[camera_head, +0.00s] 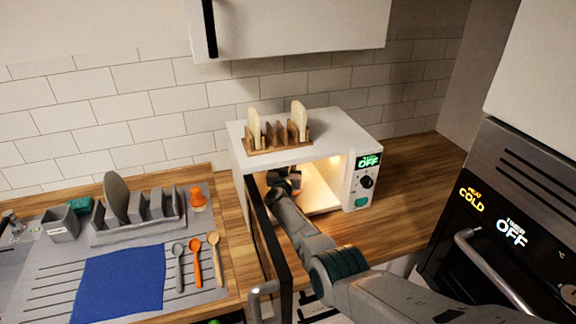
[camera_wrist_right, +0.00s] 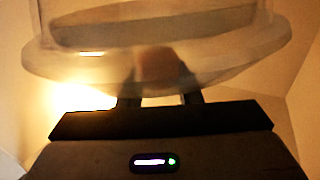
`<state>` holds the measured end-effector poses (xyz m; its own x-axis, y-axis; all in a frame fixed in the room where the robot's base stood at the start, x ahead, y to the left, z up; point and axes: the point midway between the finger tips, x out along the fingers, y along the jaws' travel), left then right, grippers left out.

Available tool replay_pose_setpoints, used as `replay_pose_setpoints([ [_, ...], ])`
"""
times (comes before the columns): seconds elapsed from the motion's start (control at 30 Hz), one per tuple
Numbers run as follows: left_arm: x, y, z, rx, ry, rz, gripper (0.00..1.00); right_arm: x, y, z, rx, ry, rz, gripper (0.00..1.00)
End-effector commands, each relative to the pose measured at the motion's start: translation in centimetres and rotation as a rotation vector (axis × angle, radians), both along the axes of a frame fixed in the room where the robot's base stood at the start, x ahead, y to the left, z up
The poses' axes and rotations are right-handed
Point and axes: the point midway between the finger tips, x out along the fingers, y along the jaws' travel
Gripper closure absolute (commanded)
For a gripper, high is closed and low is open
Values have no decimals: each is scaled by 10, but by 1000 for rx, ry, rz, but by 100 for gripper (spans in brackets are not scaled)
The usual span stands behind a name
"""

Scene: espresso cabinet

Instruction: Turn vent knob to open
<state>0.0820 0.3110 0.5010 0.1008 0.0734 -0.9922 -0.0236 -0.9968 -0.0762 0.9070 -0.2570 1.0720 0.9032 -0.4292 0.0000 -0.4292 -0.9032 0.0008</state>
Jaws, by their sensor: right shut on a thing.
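A clear, blurred dome-like cover (camera_wrist_right: 250,55) with a pale rim fills the upper wrist view. A brownish knob-like piece (camera_wrist_right: 160,65) shows in its middle, between the two dark fingers of my right gripper (camera_wrist_right: 160,90). My right gripper (camera_head: 284,178) is inside the lit, open microwave (camera_head: 362,145) and is shut on that piece. The cover is hard to make out in the head view. Whether the vent is open or closed cannot be told. My left gripper is not in view.
The dark microwave door (camera_head: 268,245) stands open, just left of my right arm. A wooden rack (camera_head: 278,140) with upright slices sits on top. A drying rack (camera_head: 140,220), blue cloth (camera_head: 120,280) and several spoons lie left. An oven (camera_head: 500,230) is at right.

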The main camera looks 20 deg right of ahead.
Motion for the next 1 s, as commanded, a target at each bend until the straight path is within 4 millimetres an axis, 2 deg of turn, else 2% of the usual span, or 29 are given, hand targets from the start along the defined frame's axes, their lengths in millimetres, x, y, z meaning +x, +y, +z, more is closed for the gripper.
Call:
replay_pose_setpoints([
  [0.3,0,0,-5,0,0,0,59,0,0,-1,0,1,-80,92],
  [0.77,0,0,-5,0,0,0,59,0,0,-1,0,1,-92,92],
  [0.8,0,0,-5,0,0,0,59,0,0,-1,0,1,-91,67],
  [0.9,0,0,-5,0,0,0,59,0,0,-1,1,0,-91,48],
  [1.0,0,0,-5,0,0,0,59,0,0,-1,1,0,-91,48],
])
